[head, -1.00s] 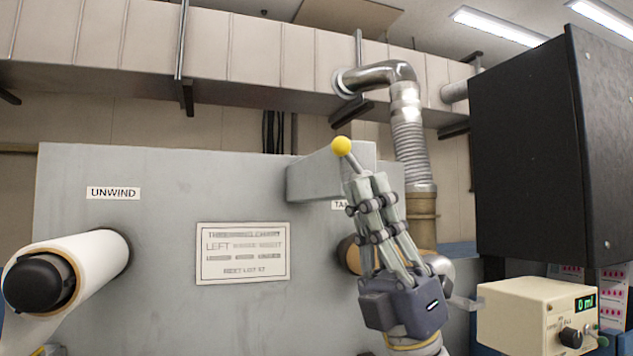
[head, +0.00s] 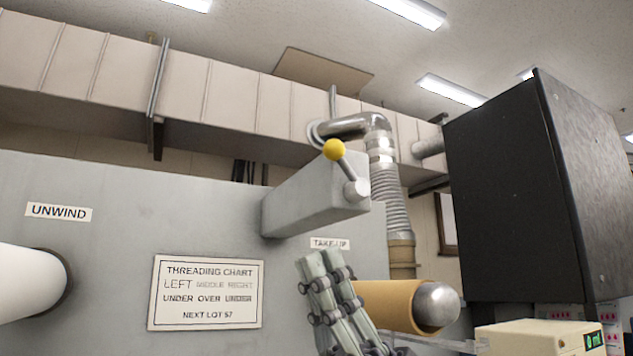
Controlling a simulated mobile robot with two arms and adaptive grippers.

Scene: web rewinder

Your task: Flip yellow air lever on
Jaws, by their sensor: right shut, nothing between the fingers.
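The yellow air lever (head: 335,149) is a yellow ball on a short metal rod. The rod runs from a round pivot on the end face of a grey box (head: 315,198), which juts from the grey machine panel. The lever tilts up and to the left. My right gripper (head: 322,262) is below the box and the lever, fingers pointing up, shut and empty. It is apart from the lever. Its lower part is cut off by the bottom edge. My left gripper is not in view.
A tan take-up core (head: 385,303) with a rounded metal end is right of my right gripper. A black cabinet (head: 510,200) stands at the right, above a cream box (head: 535,338) with a green display. A white unwind roll (head: 28,283) is at the left. A threading chart (head: 206,292) is on the panel.

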